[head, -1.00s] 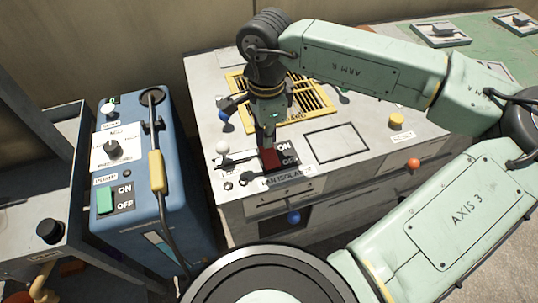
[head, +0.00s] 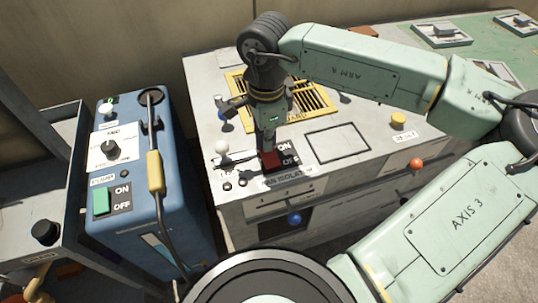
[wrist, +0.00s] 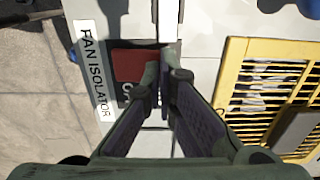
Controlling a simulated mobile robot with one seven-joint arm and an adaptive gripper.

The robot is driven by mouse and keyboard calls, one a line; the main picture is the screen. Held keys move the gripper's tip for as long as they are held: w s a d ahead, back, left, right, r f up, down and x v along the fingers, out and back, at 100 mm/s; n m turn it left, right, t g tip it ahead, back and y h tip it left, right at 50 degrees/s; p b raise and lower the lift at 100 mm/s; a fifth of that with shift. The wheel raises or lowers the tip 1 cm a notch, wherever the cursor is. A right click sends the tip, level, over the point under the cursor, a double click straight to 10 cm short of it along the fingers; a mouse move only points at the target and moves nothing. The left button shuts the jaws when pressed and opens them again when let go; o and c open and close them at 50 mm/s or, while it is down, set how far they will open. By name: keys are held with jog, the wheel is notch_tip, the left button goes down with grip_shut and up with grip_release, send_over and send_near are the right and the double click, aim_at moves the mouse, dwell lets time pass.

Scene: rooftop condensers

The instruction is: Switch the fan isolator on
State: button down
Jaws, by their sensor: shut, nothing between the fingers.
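The fan isolator is a dark red rocker (head: 271,161) on a black ON/OFF plate (head: 289,153) on the grey condenser top. It also shows in the wrist view as a red rocker (wrist: 130,65) beside the white FAN ISOLATOR label (wrist: 95,68). My gripper (head: 267,146) points down at the rocker, its tip at or just above it. In the wrist view the shut, empty fingertips (wrist: 165,75) overlap the rocker's right edge. I cannot tell whether they touch it. The fingers hide part of the plate, and the rocker's position is unclear.
A yellow grille (head: 315,103) lies behind my gripper. A white-knobbed lever (head: 222,147) stands left of the rocker, and a yellow button (head: 398,118) is to the right. A blue pump unit (head: 178,200) with a green switch (head: 102,202) stands at left across a gap.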

jog(key=shift+f, duration=0.2)
jog(key=shift+r, duration=0.15)
jog(key=shift+r+p, duration=1.7)
jog(key=shift+r, duration=1.75)
jog(key=shift+f, duration=0.1)
